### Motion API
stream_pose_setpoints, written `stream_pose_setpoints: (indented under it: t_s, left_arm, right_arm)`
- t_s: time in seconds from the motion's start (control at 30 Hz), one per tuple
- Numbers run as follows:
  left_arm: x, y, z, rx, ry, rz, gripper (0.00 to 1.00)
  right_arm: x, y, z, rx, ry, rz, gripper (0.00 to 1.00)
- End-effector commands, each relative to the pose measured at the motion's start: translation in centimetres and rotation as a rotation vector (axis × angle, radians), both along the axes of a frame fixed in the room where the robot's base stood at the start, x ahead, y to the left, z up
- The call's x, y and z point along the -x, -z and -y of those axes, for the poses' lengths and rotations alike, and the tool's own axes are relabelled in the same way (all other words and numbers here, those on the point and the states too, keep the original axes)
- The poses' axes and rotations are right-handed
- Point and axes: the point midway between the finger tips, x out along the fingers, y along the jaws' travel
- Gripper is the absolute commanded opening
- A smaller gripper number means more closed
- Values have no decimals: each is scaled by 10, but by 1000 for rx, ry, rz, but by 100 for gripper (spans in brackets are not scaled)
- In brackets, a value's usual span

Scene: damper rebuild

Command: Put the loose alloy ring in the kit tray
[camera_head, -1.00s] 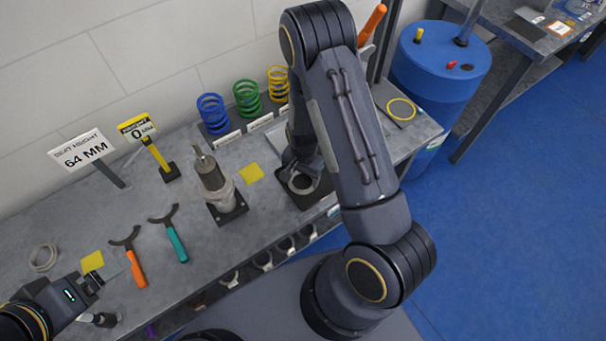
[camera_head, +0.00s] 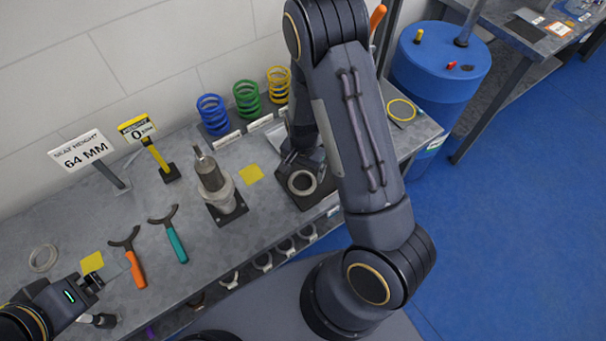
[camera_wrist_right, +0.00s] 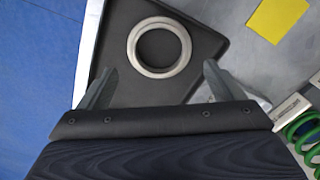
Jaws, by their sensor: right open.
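A silver-grey metal ring (camera_head: 302,182) lies flat on the dark kit tray (camera_head: 322,190) at the bench's front right. In the right wrist view the ring (camera_wrist_right: 159,47) rests on the tray floor (camera_wrist_right: 135,93), inside its rim. My right gripper (camera_wrist_right: 159,66) is open and empty, its fingertips apart on either side of the ring's near edge without touching it. In the head view my right gripper (camera_head: 300,160) is just behind the ring, partly hidden by my arm. My left gripper (camera_head: 92,282) is at the lower left, away from the tray; its jaw gap is unclear.
A pale ring (camera_head: 43,258) lies at the bench's left. An orange-handled tool (camera_head: 135,268), a teal-handled tool (camera_head: 177,243) and an upright damper body (camera_head: 216,188) stand or lie between. Blue (camera_head: 212,114), green (camera_head: 247,100) and yellow (camera_head: 279,84) springs stand behind. A blue drum (camera_head: 440,70) is at right.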

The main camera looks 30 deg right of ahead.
Motion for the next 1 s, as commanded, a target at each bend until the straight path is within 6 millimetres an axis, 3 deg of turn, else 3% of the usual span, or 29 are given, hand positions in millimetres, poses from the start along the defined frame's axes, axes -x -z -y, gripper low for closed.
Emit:
stream_pose_setpoints:
  t_s: [0.2,0.53,0.63,0.77,1.0]
  left_arm:
    - [0,-1,0,0,0,0,91]
    - [0,-3,0,0,0,0,91]
    - [0,-3,0,0,0,0,91]
    - [0,-3,0,0,0,0,91]
    - [0,-3,0,0,0,0,91]
  right_arm:
    - [-1,-49,0,0,-2,6,87]
    - [3,-87,-3,-28,-10,11,87]
    - [10,-110,-9,-101,-45,43,87]
    - [32,-159,-22,-229,-152,135,87]
    - [93,-246,-37,-312,-446,384,87]
